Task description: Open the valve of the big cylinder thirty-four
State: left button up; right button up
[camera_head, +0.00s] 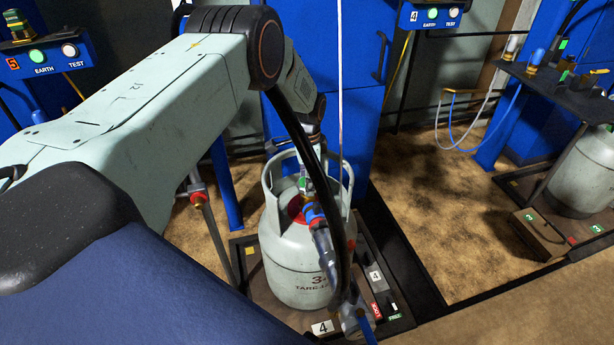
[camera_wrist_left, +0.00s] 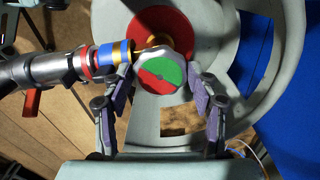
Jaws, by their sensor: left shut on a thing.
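The big grey cylinder (camera_head: 283,262) stands upright on a scale marked 4 (camera_head: 320,328). Its printed number is partly covered by a hose; only a 3 can be read. Its valve knob (camera_wrist_left: 160,76), with a half green, half red face, sits inside the collar above a red disc (camera_wrist_left: 146,28). My left gripper (camera_wrist_left: 162,82) is shut on the knob, one finger on each side. In the head view my left arm reaches over the cylinder from the left and partly hides the gripper and valve. My right gripper is out of view.
A hose coupling (camera_wrist_left: 105,58) joins the valve from the left, close to my left finger. The collar (camera_wrist_left: 228,95) surrounds the valve. A blue cabinet (camera_head: 348,130) stands behind the cylinder. Another cylinder (camera_head: 583,175) stands on scale 3 at right. The brown floor between is clear.

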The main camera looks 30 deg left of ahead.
pick_arm(q)
jog(key=n+p, duration=0.1)
jog(key=n, duration=0.4)
jog(key=shift+r+n, duration=0.1)
jog(key=shift+n, duration=0.2)
jog(key=n, duration=0.6)
jog(key=shift+d+p, duration=0.1)
jog(key=shift+p, duration=0.3)
jog(key=n, duration=0.6)
jog(key=shift+n+p, duration=0.3)
jog(key=n, duration=0.5)
jog(key=shift+w+d+n, duration=0.1)
jog(key=shift+n, duration=0.3)
jog(key=o, duration=1.2)
jog(key=shift+c, duration=0.2)
